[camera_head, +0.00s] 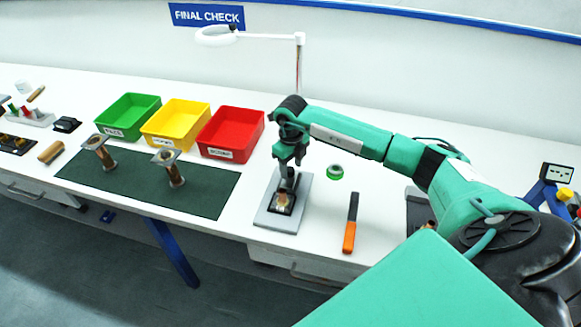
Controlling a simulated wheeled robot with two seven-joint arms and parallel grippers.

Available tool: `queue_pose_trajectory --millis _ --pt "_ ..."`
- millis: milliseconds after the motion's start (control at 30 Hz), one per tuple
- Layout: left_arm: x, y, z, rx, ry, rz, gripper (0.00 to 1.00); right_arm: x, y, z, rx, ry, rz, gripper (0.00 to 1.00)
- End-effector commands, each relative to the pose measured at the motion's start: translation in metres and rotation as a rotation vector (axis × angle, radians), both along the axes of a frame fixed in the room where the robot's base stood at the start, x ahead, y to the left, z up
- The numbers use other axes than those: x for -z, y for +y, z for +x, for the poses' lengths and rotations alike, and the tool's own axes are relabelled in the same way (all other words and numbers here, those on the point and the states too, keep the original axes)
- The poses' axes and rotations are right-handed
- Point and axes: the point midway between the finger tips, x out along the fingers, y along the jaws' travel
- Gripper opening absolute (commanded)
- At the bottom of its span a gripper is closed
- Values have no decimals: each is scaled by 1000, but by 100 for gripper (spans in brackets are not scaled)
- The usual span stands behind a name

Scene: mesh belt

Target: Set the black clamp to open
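The black clamp (281,202) sits on a grey base plate (303,215) near the front edge of the white bench. A small brass-coloured piece shows at its front. My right gripper (289,170) points down at the clamp's upper part from behind and above. It overlaps the clamp in the picture, so I cannot tell whether it touches it. The gripper's fingers are dark and small, and their opening is not clear. How far the clamp is open or shut is also partly hidden. My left gripper is not in view.
Green (128,112), yellow (176,122) and red (232,130) bins stand behind a dark green mat (140,190) with two brass-coloured flanged parts. An orange-handled tool (350,225) and a green tape roll (335,172) lie right of the clamp. A lamp (298,65) stands behind.

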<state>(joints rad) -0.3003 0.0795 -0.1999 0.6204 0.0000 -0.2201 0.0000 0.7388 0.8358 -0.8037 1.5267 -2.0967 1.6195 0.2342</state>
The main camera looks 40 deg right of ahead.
Motion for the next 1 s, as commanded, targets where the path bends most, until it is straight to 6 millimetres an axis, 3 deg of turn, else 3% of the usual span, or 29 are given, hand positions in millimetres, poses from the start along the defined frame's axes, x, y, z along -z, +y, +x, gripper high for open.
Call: queue_pose_trajectory --millis 367,800,1000 --pt "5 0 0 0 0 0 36 -7 1 0 -2 -1 2 49" --pt "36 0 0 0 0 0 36 -99 0 1 -2 -2 1 49" --pt "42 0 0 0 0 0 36 -127 0 1 -1 0 1 49"
